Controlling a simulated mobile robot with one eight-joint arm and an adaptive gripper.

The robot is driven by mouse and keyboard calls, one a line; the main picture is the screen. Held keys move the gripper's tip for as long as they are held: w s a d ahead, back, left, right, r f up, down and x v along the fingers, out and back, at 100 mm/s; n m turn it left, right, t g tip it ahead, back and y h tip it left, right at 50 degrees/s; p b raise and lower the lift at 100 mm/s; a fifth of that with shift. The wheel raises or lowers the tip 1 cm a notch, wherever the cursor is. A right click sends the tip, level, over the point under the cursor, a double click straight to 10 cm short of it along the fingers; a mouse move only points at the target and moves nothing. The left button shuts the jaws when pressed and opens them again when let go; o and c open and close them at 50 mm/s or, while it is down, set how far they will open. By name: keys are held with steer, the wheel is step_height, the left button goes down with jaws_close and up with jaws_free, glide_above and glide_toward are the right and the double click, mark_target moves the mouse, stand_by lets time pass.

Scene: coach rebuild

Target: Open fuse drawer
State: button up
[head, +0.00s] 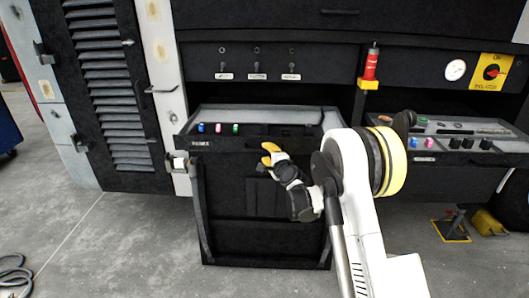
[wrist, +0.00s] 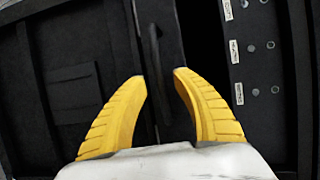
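The fuse drawer's dark front (head: 225,143), with a small white label at its left, is in the middle of the head view. Blue, pink and green fuses (head: 218,128) show in the tray behind it. My gripper (head: 270,154) is at the drawer front, right of the label. In the wrist view my gripper (wrist: 162,85) is open, its two yellow fingers spread on either side of a dark handle bar (wrist: 157,55). I cannot tell whether the fingers touch the bar. The handle is mostly hidden by my gripper in the head view.
A dark panel (head: 230,238) stands below the drawer. A louvred door (head: 105,85) is at left.

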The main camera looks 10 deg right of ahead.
steer(key=v, duration=0.9)
steer(key=shift+s, duration=0.2)
steer(key=s+a+r+n+g, duration=0.4)
steer(key=s+r+n, duration=0.6)
steer(key=s, duration=0.5)
steer(key=s+d+f+n+g+h, duration=0.1)
steer(key=s+d+n+g, duration=0.1)
steer(key=s, duration=1.2)
steer(key=s+d+f+n+g+h, duration=0.1)
steer(key=s+n, duration=0.4)
steer(key=s, duration=0.9)
steer(key=shift+d+f+g+h, duration=0.4)
steer(key=shift+d+f+g, duration=0.1)
steer(key=shift+f+g, duration=0.25)
steer(key=shift+r, duration=0.1)
